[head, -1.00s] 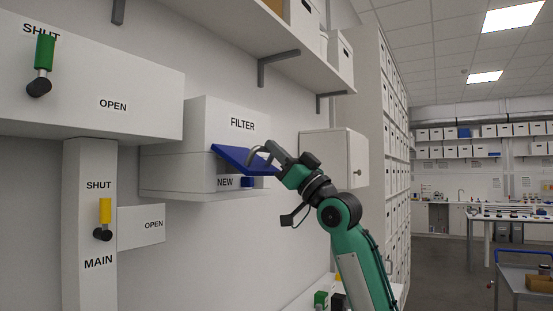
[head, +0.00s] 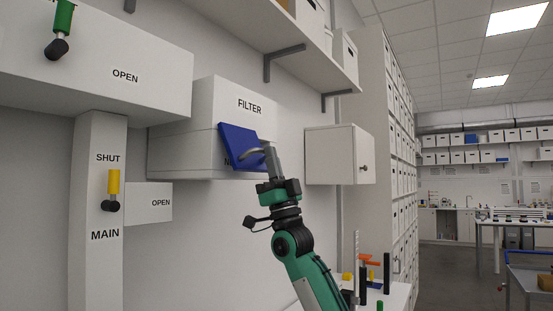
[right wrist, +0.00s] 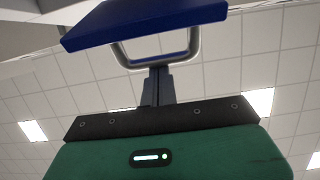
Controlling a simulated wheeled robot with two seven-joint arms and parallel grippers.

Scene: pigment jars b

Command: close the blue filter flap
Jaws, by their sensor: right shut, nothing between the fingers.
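The blue filter flap (head: 237,143) is on the front of the white filter box (head: 205,103) in the head view. It slopes steeply, stands out from the box and covers most of the NEW label. A grey loop handle (head: 252,153) is on its outer face. My right gripper (head: 269,157) points up at the handle, its fingers shut with nothing between them. In the right wrist view the flap (right wrist: 140,22) is at the top, and the shut fingers (right wrist: 158,85) meet the middle of the handle loop (right wrist: 190,50); contact is unclear. My left gripper is out of view.
A white wall cabinet (head: 337,155) is right of the filter box, and a shelf (head: 290,40) runs above. The yellow MAIN lever (head: 113,185) and green lever (head: 62,25) are at left. Below right, a bench holds small coloured items.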

